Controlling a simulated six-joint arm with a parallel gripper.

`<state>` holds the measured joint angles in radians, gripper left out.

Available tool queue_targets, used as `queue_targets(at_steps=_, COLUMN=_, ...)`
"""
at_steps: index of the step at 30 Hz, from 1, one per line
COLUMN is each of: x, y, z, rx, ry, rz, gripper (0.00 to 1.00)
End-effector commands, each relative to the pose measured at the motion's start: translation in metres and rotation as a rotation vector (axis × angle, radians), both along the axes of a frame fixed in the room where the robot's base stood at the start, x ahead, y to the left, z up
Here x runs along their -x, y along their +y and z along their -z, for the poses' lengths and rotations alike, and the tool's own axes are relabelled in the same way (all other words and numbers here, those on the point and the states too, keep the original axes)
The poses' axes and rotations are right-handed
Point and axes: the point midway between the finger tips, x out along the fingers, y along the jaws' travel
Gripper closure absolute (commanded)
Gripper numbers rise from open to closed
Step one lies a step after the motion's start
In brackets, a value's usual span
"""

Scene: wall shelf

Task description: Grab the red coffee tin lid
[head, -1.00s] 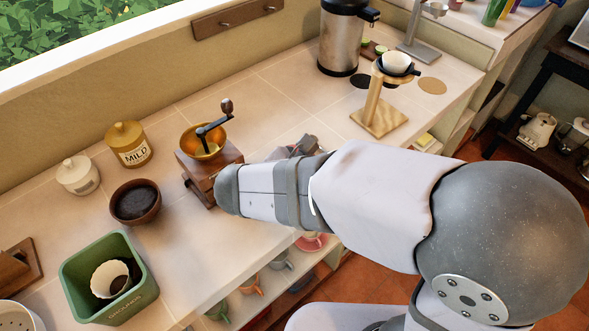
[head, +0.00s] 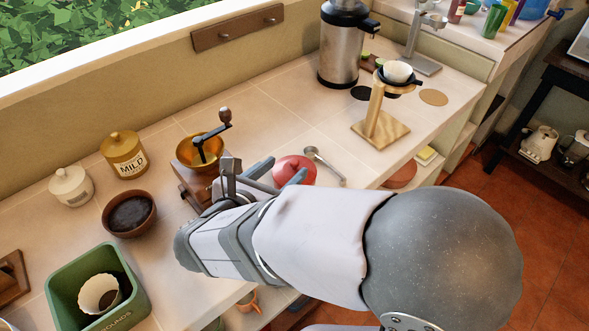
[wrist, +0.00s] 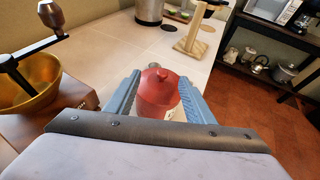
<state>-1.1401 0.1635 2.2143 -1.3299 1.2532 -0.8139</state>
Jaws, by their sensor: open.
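The red coffee tin lid (head: 294,168) is round with a small knob on top. In the head view it shows just beyond my gripper (head: 270,175), on the counter to the right of the coffee grinder. In the wrist view the red lid (wrist: 158,86) sits on its tin, centred between the two blue-grey fingers of my gripper (wrist: 155,92). The fingers are open, one on each side, and I cannot tell whether they touch it. The lower part of the tin is mostly hidden by my gripper.
The grinder (head: 197,180) with a brass bowl stands close to the left of my gripper. A metal scoop (head: 325,164) lies just right of the tin. A wooden dripper stand (head: 379,125) and steel dispenser (head: 340,50) stand farther back. Open counter lies behind the tin.

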Motion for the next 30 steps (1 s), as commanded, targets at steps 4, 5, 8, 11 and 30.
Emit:
queue_targets(at_steps=4, x=-0.010, y=-0.007, z=0.003, rx=0.003, ry=0.001, rz=0.004, gripper=0.51)
queue_targets(at_steps=5, x=-0.013, y=-0.009, z=0.005, rx=0.003, ry=0.002, rz=0.005, gripper=0.51)
queue_targets(at_steps=8, x=-0.024, y=-0.015, z=0.009, rx=0.003, ry=0.002, rz=0.006, gripper=0.51)
queue_targets(at_steps=11, x=-0.034, y=-0.018, z=0.015, rx=0.002, ry=0.001, rz=0.006, gripper=0.51)
queue_targets(at_steps=30, x=-0.042, y=-0.021, z=0.020, rx=0.000, ry=0.002, rz=0.001, gripper=1.00)
